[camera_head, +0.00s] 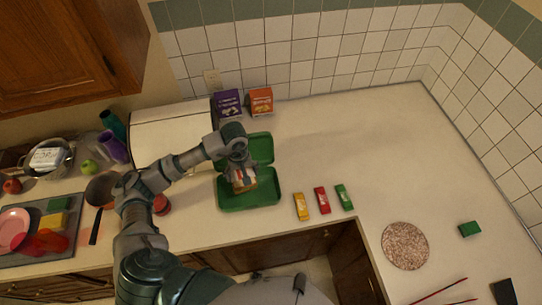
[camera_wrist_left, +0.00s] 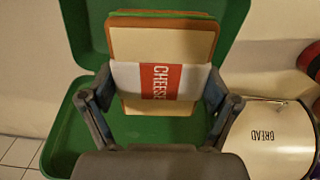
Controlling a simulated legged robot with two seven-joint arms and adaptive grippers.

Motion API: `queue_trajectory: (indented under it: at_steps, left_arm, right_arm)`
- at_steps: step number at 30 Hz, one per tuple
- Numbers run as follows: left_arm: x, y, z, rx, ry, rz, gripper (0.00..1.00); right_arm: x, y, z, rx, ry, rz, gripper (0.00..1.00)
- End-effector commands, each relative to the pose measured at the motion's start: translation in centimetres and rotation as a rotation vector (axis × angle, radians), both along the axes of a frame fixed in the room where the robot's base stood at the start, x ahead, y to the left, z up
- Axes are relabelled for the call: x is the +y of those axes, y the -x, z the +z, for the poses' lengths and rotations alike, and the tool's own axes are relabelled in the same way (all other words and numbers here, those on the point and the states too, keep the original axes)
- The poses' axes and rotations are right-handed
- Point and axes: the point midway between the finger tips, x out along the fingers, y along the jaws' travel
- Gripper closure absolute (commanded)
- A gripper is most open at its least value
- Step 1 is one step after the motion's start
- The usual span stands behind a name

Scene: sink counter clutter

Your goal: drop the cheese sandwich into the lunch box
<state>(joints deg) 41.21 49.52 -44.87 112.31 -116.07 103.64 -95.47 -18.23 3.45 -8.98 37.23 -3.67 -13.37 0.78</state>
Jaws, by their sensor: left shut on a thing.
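The cheese sandwich (camera_wrist_left: 160,60) has bread-coloured slices and a white and red wrapper that reads CHEESE. My left gripper (camera_wrist_left: 158,92) is shut on it, one finger on each side. In the head view the sandwich (camera_head: 243,181) is under my left gripper (camera_head: 240,170), over the open green lunch box (camera_head: 262,194). The lunch box also fills the background of the left wrist view (camera_wrist_left: 62,135). Its lid leans back toward the wall. I cannot tell whether the sandwich touches the box's bottom. My right gripper is not in view.
A white bread box (camera_head: 165,130) stands left of the lunch box. Purple (camera_head: 228,105) and orange (camera_head: 260,101) boxes stand behind it. Yellow (camera_head: 301,206), red (camera_head: 322,199) and green (camera_head: 344,196) small packs lie to its right.

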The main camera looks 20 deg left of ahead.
Motion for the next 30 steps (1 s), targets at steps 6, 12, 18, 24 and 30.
queue_trajectory:
  at_steps: [6, 12, 18, 24, 30]
  left_arm:
    - [0.2, 0.1, -1.2, 0.003, -0.003, -0.002, 0.51]
    - [-0.6, -0.1, -3.8, 0.005, -0.008, -0.002, 0.51]
    - [-0.9, -0.2, -5.4, 0.003, -0.011, -0.003, 0.51]
    - [-0.6, -0.1, -5.9, 0.002, -0.008, -0.002, 0.51]
    - [-0.4, -0.1, -5.9, 0.003, -0.007, -0.002, 0.07]
  right_arm:
    - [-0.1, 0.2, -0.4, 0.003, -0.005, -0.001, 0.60]
    - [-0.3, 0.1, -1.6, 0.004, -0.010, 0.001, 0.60]
    - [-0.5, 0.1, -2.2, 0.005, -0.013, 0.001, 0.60]
    - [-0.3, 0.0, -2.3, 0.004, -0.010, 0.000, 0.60]
    - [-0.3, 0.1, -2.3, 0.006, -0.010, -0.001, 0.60]
